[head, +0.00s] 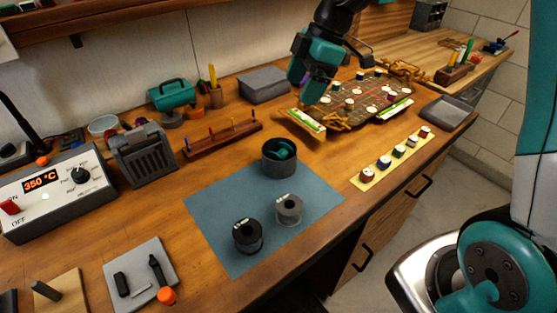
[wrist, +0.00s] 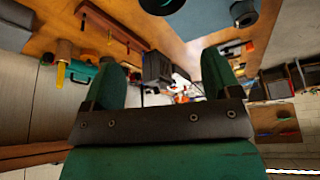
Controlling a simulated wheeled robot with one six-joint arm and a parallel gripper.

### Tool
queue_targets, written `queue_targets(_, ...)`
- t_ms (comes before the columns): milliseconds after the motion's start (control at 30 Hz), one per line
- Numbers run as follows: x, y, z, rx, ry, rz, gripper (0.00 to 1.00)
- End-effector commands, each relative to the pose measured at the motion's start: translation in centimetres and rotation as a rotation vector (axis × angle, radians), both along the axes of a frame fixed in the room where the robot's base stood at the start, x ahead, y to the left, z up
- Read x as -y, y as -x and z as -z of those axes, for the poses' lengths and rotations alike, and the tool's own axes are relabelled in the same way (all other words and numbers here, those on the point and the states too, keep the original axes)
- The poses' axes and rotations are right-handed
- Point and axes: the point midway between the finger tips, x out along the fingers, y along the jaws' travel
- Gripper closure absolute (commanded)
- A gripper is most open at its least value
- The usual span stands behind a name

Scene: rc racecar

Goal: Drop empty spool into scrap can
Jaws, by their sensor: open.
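The scrap can (head: 279,164), a dark open cylinder, stands at the back right part of the blue-grey mat (head: 222,203). A teal piece that looks like the empty spool (head: 284,150) lies inside it, partly hidden by the rim. The can also shows at the top edge of the wrist view, cut off. A black spool (head: 247,237) and a grey spool (head: 288,210) stand upright on the mat. My gripper (head: 305,84) is above the back of the bench, up and right of the can. In the wrist view its fingers (wrist: 162,75) are apart with nothing between them.
A circuit board (head: 362,101) on a stand lies below and right of my gripper. A yellow strip with several small jars (head: 383,163) lies at the right edge. A rack of screwdrivers (head: 222,139) and a grey box (head: 263,84) stand behind. The mat's left part is clear.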

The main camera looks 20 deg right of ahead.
Motion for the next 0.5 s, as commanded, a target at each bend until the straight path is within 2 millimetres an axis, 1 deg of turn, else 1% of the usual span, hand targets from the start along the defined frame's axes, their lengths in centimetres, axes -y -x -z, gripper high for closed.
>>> queue_targets(33, 0.6, -0.1, -1.3, 0.006, 0.0, 0.004, 0.17)
queue_targets(200, 2.1, 0.1, -5.0, 0.003, 0.001, 0.003, 0.17)
queue_targets(333, 2.9, 0.2, -7.0, 0.002, 0.0, 0.002, 0.17)
queue_targets(500, 3.4, 0.3, -8.2, 0.0, 0.001, 0.001, 0.17)
